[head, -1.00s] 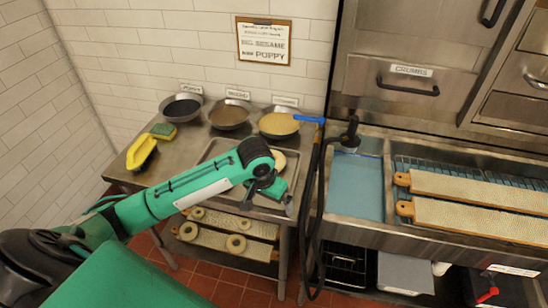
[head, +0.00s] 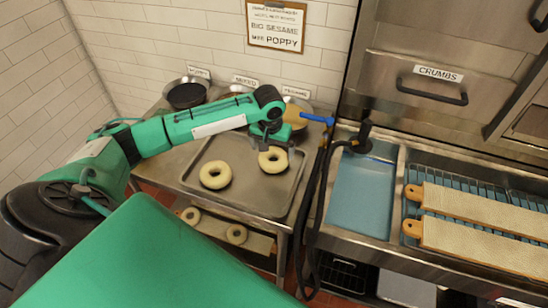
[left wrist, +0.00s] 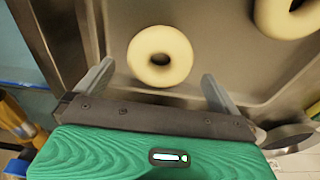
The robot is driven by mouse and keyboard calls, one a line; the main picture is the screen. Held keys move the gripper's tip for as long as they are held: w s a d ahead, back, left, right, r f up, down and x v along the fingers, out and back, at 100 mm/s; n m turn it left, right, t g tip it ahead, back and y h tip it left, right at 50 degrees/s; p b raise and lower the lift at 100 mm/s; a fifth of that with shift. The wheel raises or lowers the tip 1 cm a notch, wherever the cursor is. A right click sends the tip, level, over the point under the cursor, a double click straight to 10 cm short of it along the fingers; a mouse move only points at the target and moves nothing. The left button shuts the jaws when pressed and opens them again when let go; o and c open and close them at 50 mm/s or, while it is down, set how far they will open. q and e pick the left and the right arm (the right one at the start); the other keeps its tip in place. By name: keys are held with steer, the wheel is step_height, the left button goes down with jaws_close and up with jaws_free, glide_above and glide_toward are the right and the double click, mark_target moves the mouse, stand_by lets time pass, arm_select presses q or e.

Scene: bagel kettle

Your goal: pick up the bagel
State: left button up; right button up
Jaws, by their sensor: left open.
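Two pale, plain ring bagels lie on the metal tray (head: 250,197). One bagel (head: 272,166) is at the right, just under my left gripper (head: 270,140); the other bagel (head: 204,183) lies to its left. In the left wrist view my left gripper (left wrist: 157,72) is open and empty. The near bagel (left wrist: 148,40) shows centred between and slightly beyond the fingertips, apart from both. The second bagel (left wrist: 272,18) shows at the upper right. In the head view the gripper hides the near bagel's far edge. My right gripper is not in view.
Bowls stand behind the tray, a dark-filled one (head: 186,96) at the left. Black hose (head: 317,185) hangs at the tray's right, beside a blue-water sink (head: 360,195). Long boards (head: 480,205) lie further right. More bagels (head: 237,234) sit on the shelf below.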

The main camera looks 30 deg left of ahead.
mark_target(273, 156)
arm_select(q)
steer(key=shift+w+a+f+p, duration=0.1)
steer(key=shift+w+f+p, duration=0.1)
steer(key=shift+f+p, duration=0.45)
steer(key=f, duration=0.2)
steer(key=w+f, duration=0.1)
steer(key=shift+a+f+p, duration=0.15)
steer(key=shift+f+p, duration=0.15)
steer(key=shift+f, duration=0.35)
steer(key=c, duration=0.7)
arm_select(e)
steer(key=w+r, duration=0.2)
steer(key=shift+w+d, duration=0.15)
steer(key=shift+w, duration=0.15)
